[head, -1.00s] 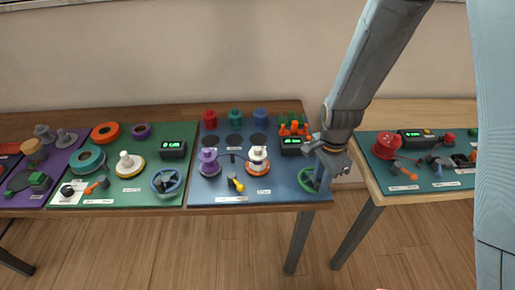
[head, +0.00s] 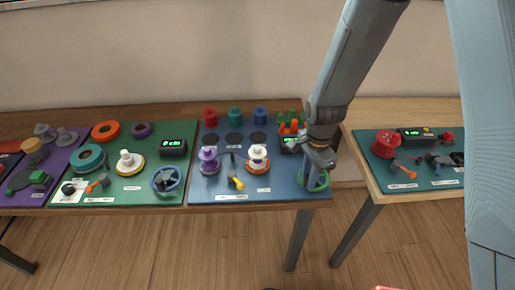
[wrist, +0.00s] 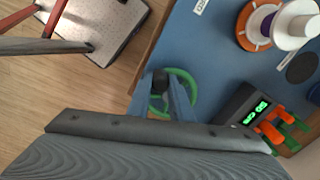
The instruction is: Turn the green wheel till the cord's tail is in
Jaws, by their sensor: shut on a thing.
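The green wheel (head: 317,181) is at the front right corner of the blue board (head: 220,185). It also shows in the wrist view (wrist: 188,82), partly covered by my fingers. My gripper (wrist: 165,80) is shut on the green wheel, at a dark knob on its rim. In the head view my gripper (head: 315,178) comes down onto the wheel from above. A purple spool (head: 209,160) and a white spool on an orange base (head: 258,158) stand on the board. The cord's tail cannot be made out.
A small display box with green digits (wrist: 244,113) and orange and green pegs (wrist: 283,132) stand close to the wheel. The table edge and a gap to the right table (head: 400,192) are nearby.

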